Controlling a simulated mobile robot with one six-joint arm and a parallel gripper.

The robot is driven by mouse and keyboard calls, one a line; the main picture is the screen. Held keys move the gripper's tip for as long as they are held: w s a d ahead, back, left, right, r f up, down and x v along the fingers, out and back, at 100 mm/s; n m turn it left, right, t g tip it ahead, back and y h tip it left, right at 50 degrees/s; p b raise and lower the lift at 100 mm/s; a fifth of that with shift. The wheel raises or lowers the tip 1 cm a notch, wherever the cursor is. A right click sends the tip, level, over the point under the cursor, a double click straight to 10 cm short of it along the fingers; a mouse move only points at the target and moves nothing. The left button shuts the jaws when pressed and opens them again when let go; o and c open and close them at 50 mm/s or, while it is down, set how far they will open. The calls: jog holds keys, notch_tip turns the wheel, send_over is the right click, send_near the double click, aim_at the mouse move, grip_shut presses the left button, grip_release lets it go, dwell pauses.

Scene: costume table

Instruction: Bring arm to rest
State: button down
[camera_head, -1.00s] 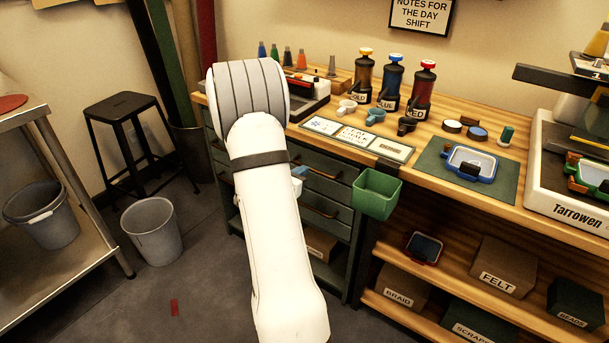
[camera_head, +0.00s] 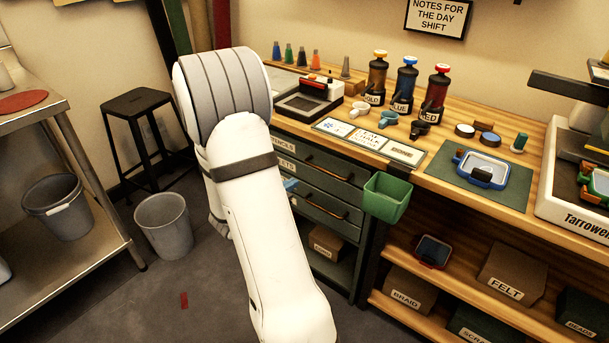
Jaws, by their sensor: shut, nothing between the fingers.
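My white arm (camera_head: 262,240) rises from the bottom of the head view, with a dark band and a grey ribbed joint (camera_head: 228,88) at its top. It stands in front of the left end of the workbench and its drawers. My gripper cannot be made out; the far part of the arm is hidden behind the near links. A small light-blue piece (camera_head: 290,184) shows at the arm's right edge, in front of the drawers; I cannot tell what it belongs to.
The wooden workbench (camera_head: 440,158) runs along the right, with bottles, cups and a stamp pad on it. A green bin (camera_head: 387,198) hangs at its front edge. A black stool (camera_head: 137,103), a grey bucket (camera_head: 163,226) and a metal table (camera_head: 92,165) stand left. Floor between is mostly clear.

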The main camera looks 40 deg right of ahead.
jog(key=shift+v, duration=1.65)
jog(key=s+a+r+m+g+y+p, duration=0.25)
jog(key=s+a+r+m+p, duration=0.2)
jog(key=r, duration=0.25)
jog(key=s+a+r+m+g+y+p, duration=0.2)
jog(key=s+a+r+m+y+p, duration=0.1)
jog(key=s+r+m+p, duration=0.3)
jog(key=s+a+r+m+t+y+p, duration=0.1)
jog(key=a+r+m+y+p, duration=0.3)
jog(key=a+r, duration=0.4)
jog(key=s+a+r+m+t+y+p, duration=0.2)
jog(key=a+r+m+y+p, duration=0.3)
jog(key=a, duration=0.6)
notch_tip(320, 180, up, 3)
jog(key=shift+s+a+f+t+y+p, duration=0.1)
jog(key=shift+s+a+t+y+p, duration=0.25)
jog(key=shift+t, duration=0.5)
jog(key=shift+w+d, duration=0.15)
jog(key=shift+w, duration=0.05)
